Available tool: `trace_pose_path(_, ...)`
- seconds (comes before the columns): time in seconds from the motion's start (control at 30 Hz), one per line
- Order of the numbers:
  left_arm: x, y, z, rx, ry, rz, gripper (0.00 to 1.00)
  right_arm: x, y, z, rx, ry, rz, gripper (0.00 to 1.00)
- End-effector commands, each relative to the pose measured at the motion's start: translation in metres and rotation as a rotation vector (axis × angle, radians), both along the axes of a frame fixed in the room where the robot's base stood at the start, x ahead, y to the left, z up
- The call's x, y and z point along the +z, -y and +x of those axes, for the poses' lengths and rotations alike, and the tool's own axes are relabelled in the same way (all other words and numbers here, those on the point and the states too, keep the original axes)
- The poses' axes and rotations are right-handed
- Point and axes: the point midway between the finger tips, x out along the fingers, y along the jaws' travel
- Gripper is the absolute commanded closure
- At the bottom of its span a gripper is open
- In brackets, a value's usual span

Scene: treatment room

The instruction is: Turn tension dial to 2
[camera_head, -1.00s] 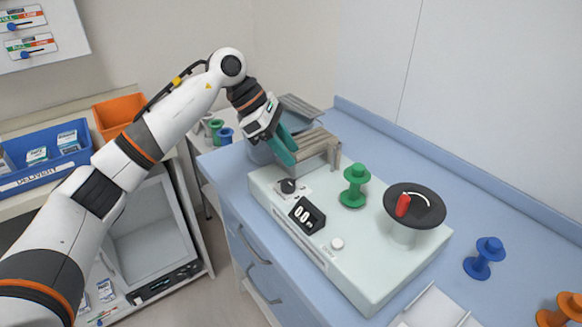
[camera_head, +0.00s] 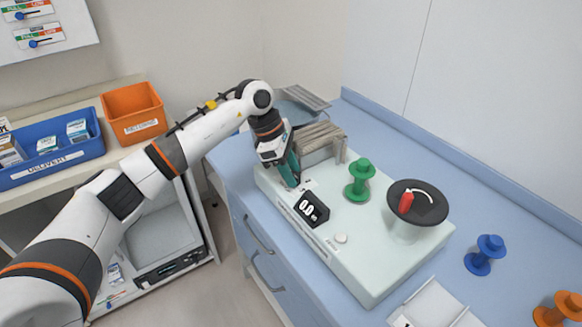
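The machine is a pale box (camera_head: 370,262) on the blue counter. A small black display (camera_head: 308,209) on it seems to read 0.0. The small dark dial at its left end, seen in the earlier frame beside the display, is now hidden behind my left gripper (camera_head: 292,178). The gripper's teal fingers point down at the dial's place, just left of the display. I cannot tell whether they are open or touch or grip the dial. My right gripper is not in view.
A green spool (camera_head: 359,181) and a black disc with a red handle (camera_head: 418,203) stand on the machine. A grey ridged part (camera_head: 318,141) is close behind my gripper. A blue spool (camera_head: 484,255) and orange spool (camera_head: 557,308) stand to the right, with bare counter between.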

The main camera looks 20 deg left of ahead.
Motion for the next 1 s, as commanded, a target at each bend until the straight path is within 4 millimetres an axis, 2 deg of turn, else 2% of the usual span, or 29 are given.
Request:
trace_pose_path(0.33, -0.0036, 0.0014, 0.0003, 0.000, 0.001, 0.000, 0.62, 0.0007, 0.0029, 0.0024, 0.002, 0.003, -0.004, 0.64)
trace_pose_path(0.5, -0.0035, 0.0013, 0.0003, 0.000, 0.001, 0.000, 0.90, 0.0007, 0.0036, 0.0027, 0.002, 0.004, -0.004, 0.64)
trace_pose_path(0.53, -0.0033, 0.0014, 0.0003, 0.000, 0.001, 0.000, 0.93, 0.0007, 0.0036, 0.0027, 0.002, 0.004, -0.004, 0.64)
trace_pose_path(0.77, -0.0035, 0.0012, 0.0001, 0.020, 0.001, 0.000, 0.93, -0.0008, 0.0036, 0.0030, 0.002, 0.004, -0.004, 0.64)
trace_pose_path(1.0, -0.0045, 0.0010, -0.0006, 0.126, 0.003, 0.000, 0.93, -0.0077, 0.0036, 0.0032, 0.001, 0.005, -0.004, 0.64)
